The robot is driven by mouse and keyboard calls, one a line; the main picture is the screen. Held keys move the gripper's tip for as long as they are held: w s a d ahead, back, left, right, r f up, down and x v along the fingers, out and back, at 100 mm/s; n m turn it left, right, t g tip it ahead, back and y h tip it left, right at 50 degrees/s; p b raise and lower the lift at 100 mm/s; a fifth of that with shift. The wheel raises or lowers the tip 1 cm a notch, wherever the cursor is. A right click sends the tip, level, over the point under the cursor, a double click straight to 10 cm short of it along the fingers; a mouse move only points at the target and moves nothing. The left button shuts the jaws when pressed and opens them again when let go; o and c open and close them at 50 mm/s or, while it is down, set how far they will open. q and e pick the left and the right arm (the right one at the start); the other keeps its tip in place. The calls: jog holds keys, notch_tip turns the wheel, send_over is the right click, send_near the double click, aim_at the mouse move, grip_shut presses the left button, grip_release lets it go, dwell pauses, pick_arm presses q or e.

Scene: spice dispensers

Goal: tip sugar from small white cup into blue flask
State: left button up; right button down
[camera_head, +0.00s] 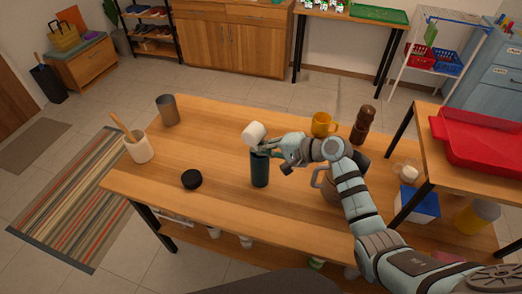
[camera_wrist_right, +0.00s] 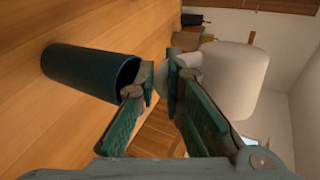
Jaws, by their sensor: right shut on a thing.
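The small white cup (camera_head: 254,132) is held above the blue flask (camera_head: 260,170), close over its top, and looks tipped well over onto its side. My right gripper (camera_head: 270,147) is shut on the cup's near side. In the right wrist view the cup (camera_wrist_right: 238,80) is beyond the fingertips (camera_wrist_right: 165,82). The flask (camera_wrist_right: 85,72) there shows its open mouth, just beside the fingers. The flask stands upright on the table. The cup's inside and any sugar are hidden. My left gripper is not in view.
On the wooden table (camera_head: 222,200) are a black round lid (camera_head: 191,179), a utensil crock (camera_head: 139,148), a grey tumbler (camera_head: 167,110), a yellow mug (camera_head: 321,124) and a brown pepper mill (camera_head: 363,124). A metal jug (camera_head: 325,183) stands by my right arm.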

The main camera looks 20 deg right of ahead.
jog(key=shift+a+f+m+y, duration=0.1)
jog(key=shift+f+m+y, duration=0.25)
jog(key=shift+f, duration=0.2)
dwell(0.5)
jog(key=shift+s+a+r+m+g+y+p, duration=0.15)
jog(key=shift+m+g+y+p, duration=0.2)
jog(key=shift+m, duration=0.2)
dwell(0.8)
jog(key=shift+r+m+g+y, duration=0.2)
jog(key=shift+m+g+y, duration=0.2)
jog(key=shift+m, duration=0.2)
dwell(0.8)
jog(key=shift+s+f+m+y+b, duration=0.1)
jog(key=shift+f+m+y+b, duration=0.45)
jog(key=shift+b, duration=0.25)
dwell(0.6)
jog(key=shift+a+r+m+g+y+b, duration=0.1)
jog(key=shift+r+m+g+y+b, duration=0.25)
jog(key=shift+m+y+b, duration=0.5)
dwell(1.5)
jog(key=shift+h+p, duration=0.3)
jog(key=shift+p, duration=0.1)
